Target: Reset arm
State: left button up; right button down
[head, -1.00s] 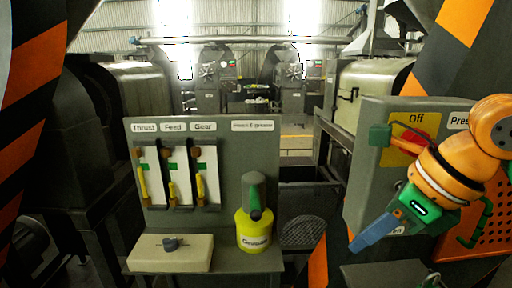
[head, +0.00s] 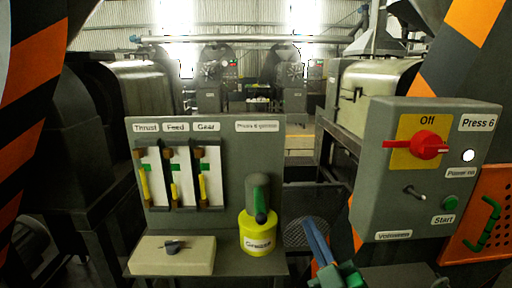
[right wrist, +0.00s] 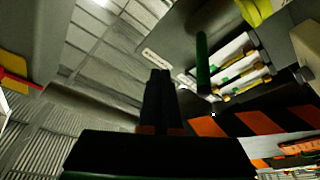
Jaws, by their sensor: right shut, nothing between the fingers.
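My right gripper (head: 318,243) shows at the bottom of the head view, right of centre. Its blue fingers point up and are shut with nothing between them. It is in front of the dark gap between the gauge panel and the switch box, apart from both. In the right wrist view the closed fingers (right wrist: 160,100) look dark in the middle. My left gripper is not in view. The switch box (head: 375,195) has a red rotary switch (head: 428,146) on a yellow plate under the word Off.
A grey gauge panel (head: 228,160) carries several gauges on the left. A yellow grease container (head: 257,232) and a beige box with a dark knob (head: 190,262) stand on its shelf. The box also has a toggle, a green start button (head: 450,202) and a lit white lamp (head: 468,155).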

jog(key=s+d+f+m+g+h, duration=0.3)
jog(key=s+f+g, duration=0.15)
jog(key=f, duration=0.55)
jog(key=s+d+f+m+g+h, duration=0.25)
jog(key=s+f+g, duration=0.2)
jog(key=f, duration=0.65)
jog(key=s+f+m+g, duration=0.2)
jog(key=s+f+g, duration=0.6)
jog(key=s, duration=0.7)
notch_tip(320, 180, down, 17)
jog(key=s+g, duration=0.1)
jog(key=s, duration=0.1)
jog(key=s+d+f+g, duration=0.1)
jog(key=s+d+f, duration=0.1)
jog(key=s+f, duration=0.9)
jog(key=shift+s+d+f+y, duration=0.3)
jog(key=shift+s+y, duration=0.05)
jog(key=shift+s, duration=0.45)
